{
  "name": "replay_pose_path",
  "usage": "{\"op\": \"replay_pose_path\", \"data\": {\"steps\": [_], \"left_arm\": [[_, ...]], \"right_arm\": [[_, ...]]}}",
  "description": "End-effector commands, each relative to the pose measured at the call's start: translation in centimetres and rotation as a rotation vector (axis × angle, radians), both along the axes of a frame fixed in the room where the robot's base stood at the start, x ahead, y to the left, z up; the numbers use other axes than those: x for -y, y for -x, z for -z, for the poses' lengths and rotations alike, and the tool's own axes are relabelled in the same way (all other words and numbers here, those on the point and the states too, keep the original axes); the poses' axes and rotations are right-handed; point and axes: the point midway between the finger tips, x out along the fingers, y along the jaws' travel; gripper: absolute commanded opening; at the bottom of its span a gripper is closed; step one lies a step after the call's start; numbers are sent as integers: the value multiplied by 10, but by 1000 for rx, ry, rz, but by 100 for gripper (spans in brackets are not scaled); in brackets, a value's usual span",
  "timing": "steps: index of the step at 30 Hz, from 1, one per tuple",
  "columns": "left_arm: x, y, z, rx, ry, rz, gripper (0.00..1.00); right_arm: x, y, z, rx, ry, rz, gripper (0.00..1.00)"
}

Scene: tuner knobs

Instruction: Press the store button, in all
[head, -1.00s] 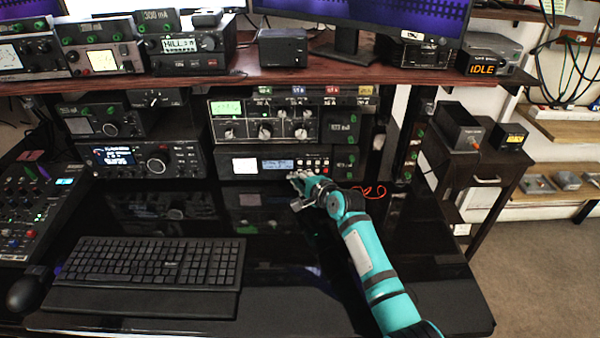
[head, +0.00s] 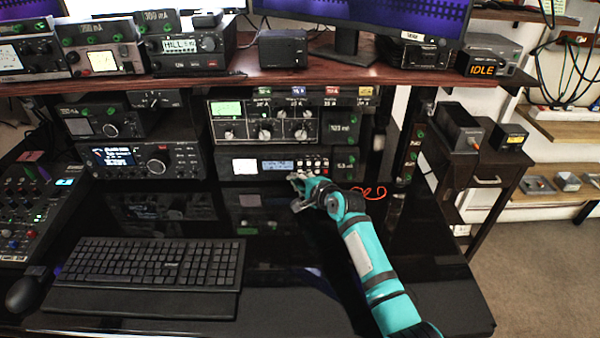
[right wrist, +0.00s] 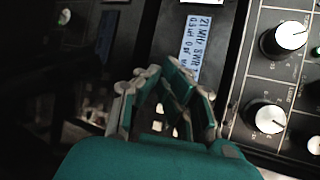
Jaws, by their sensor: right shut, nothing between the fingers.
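The tuner (head: 238,176) is the lower black unit under the shelf, with a white meter, a blue display (head: 282,165) and a block of small buttons (head: 312,164) right of it. I cannot read which button is the store button. My right gripper (head: 297,181) is shut and empty, just in front of and below the tuner's face. In the right wrist view the fingers of my right gripper (right wrist: 163,72) meet near the lit display (right wrist: 190,48), and small pale buttons (right wrist: 166,126) show between the fingers. Contact with a button cannot be told. My left gripper is out of view.
A unit with several knobs (head: 265,132) sits directly above the tuner. A radio (head: 145,160) stands to its left. A keyboard (head: 150,265) lies on the glossy black desk (head: 275,300). An orange cable (head: 372,193) lies right of the gripper.

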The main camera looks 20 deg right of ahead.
Motion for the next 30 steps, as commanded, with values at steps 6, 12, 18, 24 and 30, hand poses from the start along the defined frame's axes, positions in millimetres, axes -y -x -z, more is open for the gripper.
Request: {"op": "replay_pose_path", "data": {"steps": [6, 12, 18, 24, 30], "left_arm": [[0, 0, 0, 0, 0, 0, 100], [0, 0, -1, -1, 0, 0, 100], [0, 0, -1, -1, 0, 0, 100], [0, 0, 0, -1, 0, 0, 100], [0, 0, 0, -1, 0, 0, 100]], "right_arm": [[1, -3, 0, 0, -1, 0, 0], [2, -8, 0, 0, -1, 0, 0], [2, -8, 0, 0, -1, 0, 0], [2, -9, 0, 0, 0, 0, 0], [3, -11, 0, 0, 0, 0, 0]]}}
